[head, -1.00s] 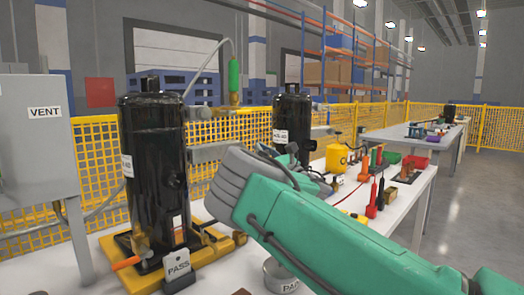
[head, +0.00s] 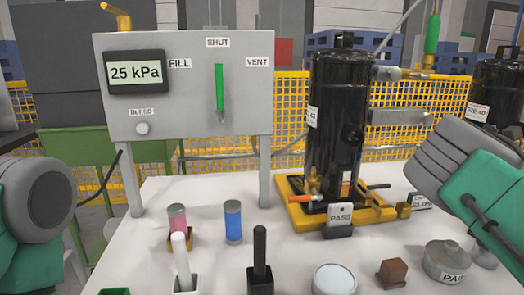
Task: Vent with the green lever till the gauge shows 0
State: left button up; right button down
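The green lever (head: 219,88) is on the front of the grey panel (head: 190,150). It stands upright, pointing at the SHUT label (head: 218,42). The VENT label (head: 257,62) is to its right and the FILL label (head: 180,63) to its left. The gauge (head: 136,72) at the panel's upper left reads 25 kPa. Grey and green parts of my arms show at the left and right edges, both away from the lever. I see no fingers of either gripper.
Several small items, including a blue cylinder (head: 233,222) and a brown block (head: 391,273), stand on the white table (head: 200,190). A BLEED knob (head: 142,128) is below the gauge.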

aim_at(219, 93)
jog(key=k+l, duration=0.15)
jog(key=k, duration=0.75)
